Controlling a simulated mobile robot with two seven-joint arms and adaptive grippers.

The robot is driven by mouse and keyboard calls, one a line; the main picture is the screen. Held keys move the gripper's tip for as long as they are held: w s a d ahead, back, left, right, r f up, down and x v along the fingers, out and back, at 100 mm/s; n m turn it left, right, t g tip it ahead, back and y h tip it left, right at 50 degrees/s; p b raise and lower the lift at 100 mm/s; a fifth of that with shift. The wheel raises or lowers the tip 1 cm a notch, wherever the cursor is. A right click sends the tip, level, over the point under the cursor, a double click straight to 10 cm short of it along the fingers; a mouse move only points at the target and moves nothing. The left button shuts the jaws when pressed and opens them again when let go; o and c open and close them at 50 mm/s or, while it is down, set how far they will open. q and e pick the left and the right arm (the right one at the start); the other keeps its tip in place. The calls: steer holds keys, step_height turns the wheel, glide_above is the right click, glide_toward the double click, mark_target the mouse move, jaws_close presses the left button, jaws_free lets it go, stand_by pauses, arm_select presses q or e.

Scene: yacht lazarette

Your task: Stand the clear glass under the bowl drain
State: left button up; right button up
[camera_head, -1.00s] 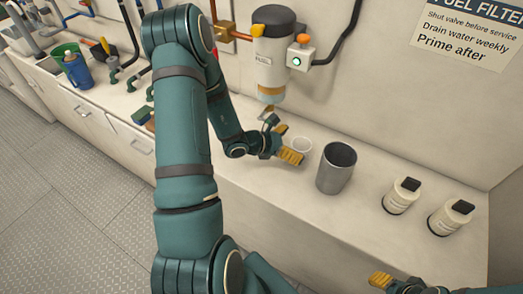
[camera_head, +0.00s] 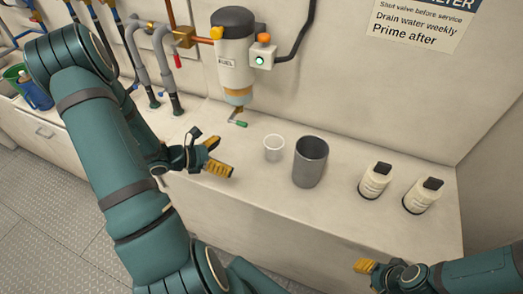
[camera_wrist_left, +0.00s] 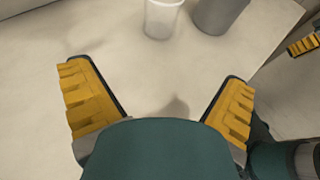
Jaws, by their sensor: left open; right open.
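The clear glass (camera_head: 273,149) stands upright on the counter, just left of a grey metal cup. It also shows at the top of the left wrist view (camera_wrist_left: 162,17), beyond the fingertips. The fuel filter (camera_head: 234,50) hangs on the wall with an amber bowl (camera_head: 238,96) at its bottom. A small drain with a green-tipped lever (camera_head: 238,122) is below the bowl, up and left of the glass. My left gripper (camera_head: 215,157) is open and empty, left of the glass and apart from it. My right gripper (camera_head: 366,268) is at the lower right, off the counter's front; its fingers are partly hidden.
The grey metal cup (camera_head: 310,162) stands close beside the glass on its right. Two white bottles with black caps (camera_head: 374,181) (camera_head: 423,196) stand farther right. Pipes and hoses (camera_head: 167,65) rise at the left. Counter below the drain looks clear.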

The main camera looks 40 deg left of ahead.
mark_target(268, 144)
arm_select(q)
steer(key=w+d, duration=0.1)
steer(key=w, duration=0.2)
steer(key=w+d, duration=0.2)
steer(key=w, duration=0.1)
steer(key=w+d, duration=0.2)
steer(key=w, duration=0.1)
steer(key=shift+w+d, duration=0.2)
steer(key=b+x, duration=0.1)
steer(key=x, duration=0.4)
steer(key=shift+w+d, duration=0.25)
steer(key=shift+w, duration=0.1)
steer(key=c, duration=1.3)
